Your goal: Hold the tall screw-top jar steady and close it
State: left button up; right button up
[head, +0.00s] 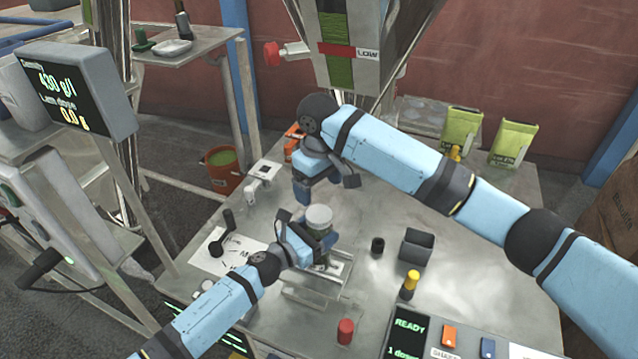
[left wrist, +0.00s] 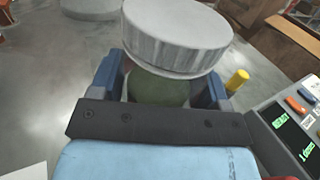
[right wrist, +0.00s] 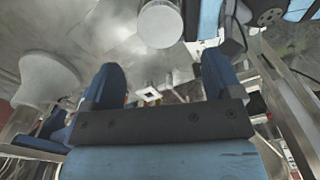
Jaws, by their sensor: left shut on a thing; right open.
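The tall jar (head: 329,241) stands on the metal table, with green contents showing in the left wrist view (left wrist: 158,90). Its pale ribbed lid (head: 319,216) is on top and looks a little tilted in the left wrist view (left wrist: 178,38); I cannot tell how far it is screwed down. My left gripper (head: 312,247) is shut around the jar's upper body, below the lid. My right gripper (head: 305,188) is open and empty, above and behind the jar, apart from the lid. The right wrist view shows a pale round top, seemingly the lid (right wrist: 160,24), beyond the open fingers.
A dark open box (head: 417,248), a small black cylinder (head: 377,246), a yellow-topped piece (head: 411,284) and a red one (head: 346,331) stand right of the jar. The filler hopper (head: 350,60) hangs behind. Green pouches (head: 460,128) stand at the back right.

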aim_at(319, 213)
dwell(0.3)
jog(key=shift+f, duration=4)
jog(key=shift+c, duration=0.2)
jog(key=c, duration=0.9)
jog(key=o, duration=1.1)
notch_tip(319, 213, up, 12)
